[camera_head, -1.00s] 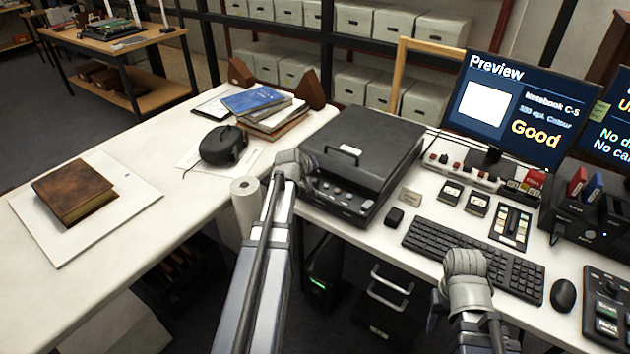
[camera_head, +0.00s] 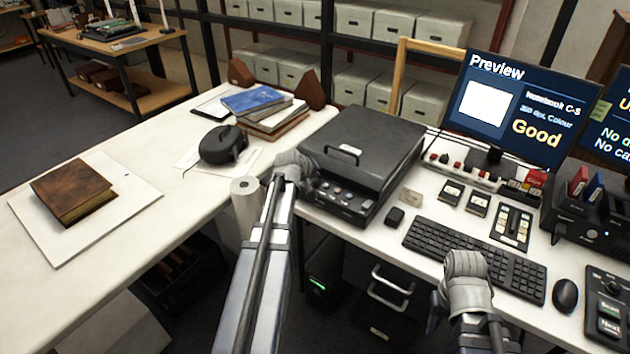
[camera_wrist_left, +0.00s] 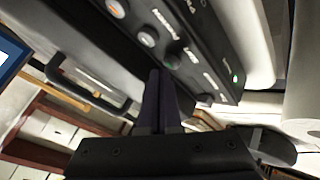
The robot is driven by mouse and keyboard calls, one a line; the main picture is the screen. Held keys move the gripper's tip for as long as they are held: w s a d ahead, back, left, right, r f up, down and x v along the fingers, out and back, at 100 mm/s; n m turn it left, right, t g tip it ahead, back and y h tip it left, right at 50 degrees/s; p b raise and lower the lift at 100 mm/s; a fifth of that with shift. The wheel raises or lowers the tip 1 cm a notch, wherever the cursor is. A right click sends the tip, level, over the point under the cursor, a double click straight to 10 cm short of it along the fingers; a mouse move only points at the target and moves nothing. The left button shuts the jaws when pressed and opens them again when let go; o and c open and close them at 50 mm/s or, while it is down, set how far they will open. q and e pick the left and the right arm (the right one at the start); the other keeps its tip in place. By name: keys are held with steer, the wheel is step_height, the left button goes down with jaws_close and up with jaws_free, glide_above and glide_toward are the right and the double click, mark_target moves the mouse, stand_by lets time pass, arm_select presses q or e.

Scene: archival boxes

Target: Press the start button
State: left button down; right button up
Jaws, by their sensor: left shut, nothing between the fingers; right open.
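The black scanner (camera_head: 365,155) stands on the desk with its lid down. Its front panel (camera_head: 345,199) carries a row of small round buttons, and I cannot tell for sure which is start. In the left wrist view the panel (camera_wrist_left: 195,35) shows an orange-lit button (camera_wrist_left: 115,8), a pale button (camera_wrist_left: 147,39), darker ones and a green light (camera_wrist_left: 235,78). My left gripper (camera_head: 307,182) is at the panel's left end; its shut, empty fingers (camera_wrist_left: 160,90) point at the panel close to a dark button. Contact cannot be told. My right gripper (camera_head: 440,308) is open by the keyboard.
A keyboard (camera_head: 475,259), mouse (camera_head: 564,295) and small black block (camera_head: 395,216) lie on the desk right of the scanner. A monitor (camera_head: 510,108) reads "Preview" and "Good". On the left table are a brown book (camera_head: 72,190), a black device (camera_head: 222,144) and stacked books (camera_head: 262,108).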

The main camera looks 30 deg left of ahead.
mark_target(315, 185)
arm_select(q)
steer(key=shift+f+b, duration=0.5)
stand_by(0.4)
steer(key=shift+r, duration=0.15)
steer(key=shift+r+p, duration=0.75)
steer(key=shift+p, duration=0.15)
step_height(315, 185, up, 5)
steer(key=p, duration=0.5)
steer(key=shift+d, duration=0.1)
stand_by(0.7)
